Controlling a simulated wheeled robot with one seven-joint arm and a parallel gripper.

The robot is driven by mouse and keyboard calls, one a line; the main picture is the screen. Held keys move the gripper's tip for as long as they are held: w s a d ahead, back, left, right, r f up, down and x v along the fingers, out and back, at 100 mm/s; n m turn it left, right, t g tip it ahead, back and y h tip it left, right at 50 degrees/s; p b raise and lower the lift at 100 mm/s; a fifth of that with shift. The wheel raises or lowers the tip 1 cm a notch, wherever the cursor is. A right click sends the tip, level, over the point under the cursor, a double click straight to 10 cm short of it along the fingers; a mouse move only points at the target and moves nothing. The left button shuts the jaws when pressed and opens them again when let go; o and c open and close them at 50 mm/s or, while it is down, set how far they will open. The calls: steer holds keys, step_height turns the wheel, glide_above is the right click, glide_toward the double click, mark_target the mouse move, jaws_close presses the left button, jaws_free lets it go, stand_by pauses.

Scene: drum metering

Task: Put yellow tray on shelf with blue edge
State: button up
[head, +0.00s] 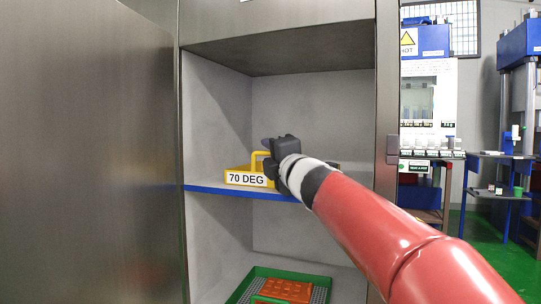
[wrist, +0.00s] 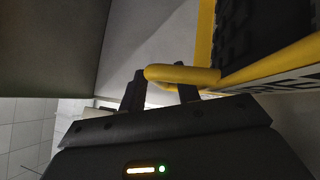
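The yellow tray (head: 234,168) sits on the shelf with the blue edge (head: 225,190) inside a grey cabinet. Its front label (head: 246,179) reads 70 DEG, and a yellow handle (head: 258,158) rises at its front. My gripper (head: 268,165) is at the tray's front right, at the handle, hiding part of the tray. In the wrist view the handle (wrist: 182,74) crosses at the fingertips of my gripper (wrist: 160,85). The two fingers stand apart with a light gap between them. Dark contents (wrist: 262,30) show inside the tray.
A green tray (head: 243,288) with an orange block (head: 287,290) is on the lower level. The cabinet's side wall (head: 388,110) stands close to my arm on the right. A large metal panel (head: 90,150) fills the left. The shelf has room behind the tray.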

steer(key=shift+r, duration=0.2)
steer(key=v, duration=1.2)
steer(key=shift+b, duration=0.4)
steer(key=shift+d, duration=0.1)
